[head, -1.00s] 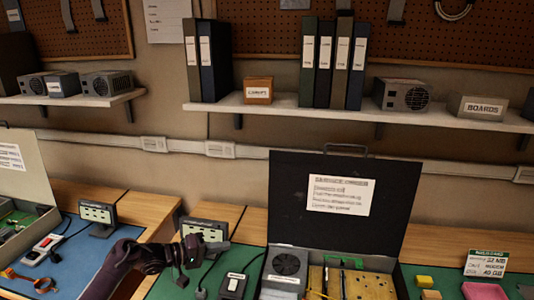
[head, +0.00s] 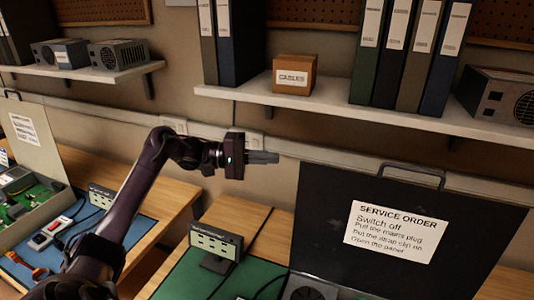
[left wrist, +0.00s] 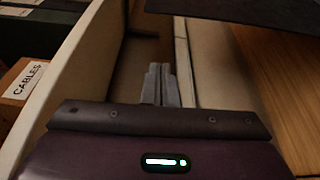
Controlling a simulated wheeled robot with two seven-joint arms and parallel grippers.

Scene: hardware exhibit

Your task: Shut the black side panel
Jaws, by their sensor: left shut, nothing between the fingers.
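The black side panel (head: 330,225) stands open and upright in the head view, with a handle on its top edge and a white "SERVICE ORDER" sheet (head: 395,233) on its face. A dark edge at the top right of the left wrist view (left wrist: 250,12) looks like part of it. My left gripper (head: 276,157) is shut and empty, raised to the left of the panel's top left corner and apart from it. Its closed fingers also show in the left wrist view (left wrist: 160,84). My right gripper is not in view.
A shelf (head: 370,123) with binders and a "CABLES" box (head: 295,74) runs above the gripper and panel. A small display (head: 217,243) stands on the green mat below. Another open case (head: 30,150) is at the far left.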

